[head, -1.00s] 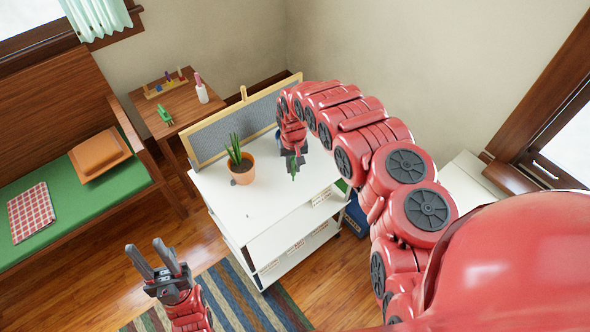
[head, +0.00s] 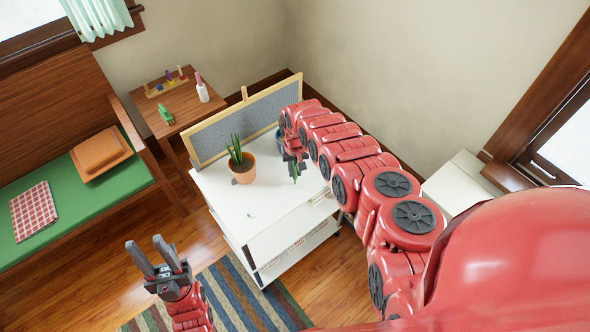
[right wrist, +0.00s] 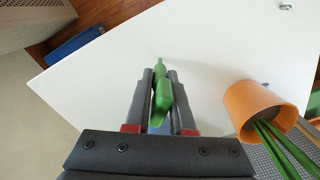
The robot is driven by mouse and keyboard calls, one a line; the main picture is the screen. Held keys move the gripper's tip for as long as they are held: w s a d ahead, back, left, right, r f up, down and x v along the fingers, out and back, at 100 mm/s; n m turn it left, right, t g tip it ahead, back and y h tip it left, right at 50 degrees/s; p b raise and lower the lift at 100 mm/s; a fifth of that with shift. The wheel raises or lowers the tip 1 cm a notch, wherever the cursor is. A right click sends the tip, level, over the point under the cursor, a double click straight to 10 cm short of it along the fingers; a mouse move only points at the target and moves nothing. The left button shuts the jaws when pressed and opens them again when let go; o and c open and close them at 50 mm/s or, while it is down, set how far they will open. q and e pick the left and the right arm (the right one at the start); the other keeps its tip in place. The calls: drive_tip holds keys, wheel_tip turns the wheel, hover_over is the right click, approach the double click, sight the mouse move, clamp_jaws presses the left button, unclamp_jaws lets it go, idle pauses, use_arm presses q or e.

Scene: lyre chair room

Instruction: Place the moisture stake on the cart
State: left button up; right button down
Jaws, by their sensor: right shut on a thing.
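The green moisture stake (right wrist: 161,95) is between the fingers of my right gripper (right wrist: 160,78) in the right wrist view. Its thin tip points away from the palm, over the white cart (right wrist: 95,75). In the head view the stake (head: 294,172) shows as a small green shape below my right gripper (head: 292,163), over the right part of the cart top (head: 265,205). I cannot tell whether the stake touches the cart top. My left gripper (head: 147,245) is open and empty, low in front and to the left of the cart.
A potted plant (head: 241,172) stands on the cart left of my right gripper. A grey framed board (head: 230,125) stands along the cart's back edge. Small pieces lie on the cart top. The cart's front half is mostly clear. A side table (head: 180,103) and green-seated bench (head: 85,200) are at left.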

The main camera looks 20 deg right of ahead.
drive_tip(key=shift+f, duration=0.15)
drive_tip(key=c, duration=0.8)
unclamp_jaws()
drive_tip(key=shift+o, duration=0.2)
drive_tip(key=shift+r, duration=0.25)
drive_tip(key=shift+w+r, duration=0.1)
drive_tip(key=shift+r, duration=0.2)
wheel_tip(320, 180, up, 10)
drive_tip(key=shift+f+b, duration=0.1)
drive_tip(key=shift+b, duration=1)
drive_tip(key=shift+r, duration=0.75)
